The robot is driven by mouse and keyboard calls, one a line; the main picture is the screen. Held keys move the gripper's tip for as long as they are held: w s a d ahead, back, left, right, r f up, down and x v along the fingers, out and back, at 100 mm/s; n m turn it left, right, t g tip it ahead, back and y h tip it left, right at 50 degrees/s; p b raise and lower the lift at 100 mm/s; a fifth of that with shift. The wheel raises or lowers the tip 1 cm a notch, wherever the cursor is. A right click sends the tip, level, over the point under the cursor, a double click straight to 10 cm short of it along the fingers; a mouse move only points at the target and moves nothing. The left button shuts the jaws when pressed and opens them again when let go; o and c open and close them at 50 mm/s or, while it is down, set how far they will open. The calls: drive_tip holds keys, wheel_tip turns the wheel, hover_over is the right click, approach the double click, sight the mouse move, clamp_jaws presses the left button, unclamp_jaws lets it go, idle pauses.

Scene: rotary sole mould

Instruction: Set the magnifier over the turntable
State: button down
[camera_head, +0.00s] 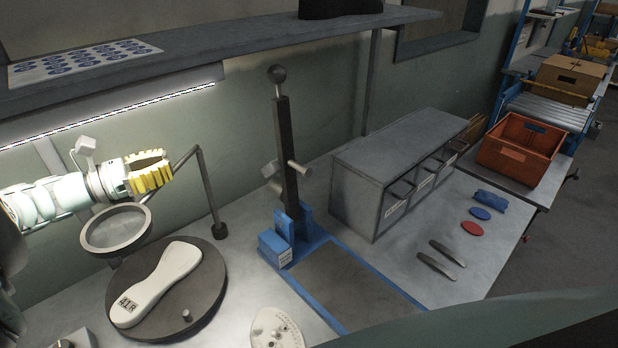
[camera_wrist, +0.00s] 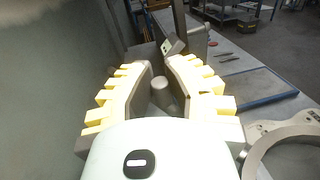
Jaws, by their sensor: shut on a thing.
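The magnifier (camera_head: 146,235) is a grey ring with a pale lens on a jointed arm (camera_head: 206,185) that rises from a post behind the turntable. The turntable (camera_head: 208,308) is a dark round disc carrying a white sole (camera_head: 165,278) marked 41R and a small peg. In the head view the ring appears above the disc's far left edge, not over its middle. My gripper (camera_head: 160,168) has yellow fingers and is just above the ring. In the wrist view my gripper (camera_wrist: 160,88) is closed around a grey knob-like part, apparently the magnifier's; the ring (camera_wrist: 258,150) shows at lower right.
A blue-based lever press (camera_head: 290,190) stands right of the turntable. Behind it are a grey bin cabinet (camera_head: 370,190) and an orange crate (camera_head: 520,155). A shelf (camera_head: 220,45) overhangs the bench. A pale perforated plate (camera_head: 276,328) lies at the front.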

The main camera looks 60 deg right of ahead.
drive_tip(key=c, duration=0.9)
unclamp_jaws()
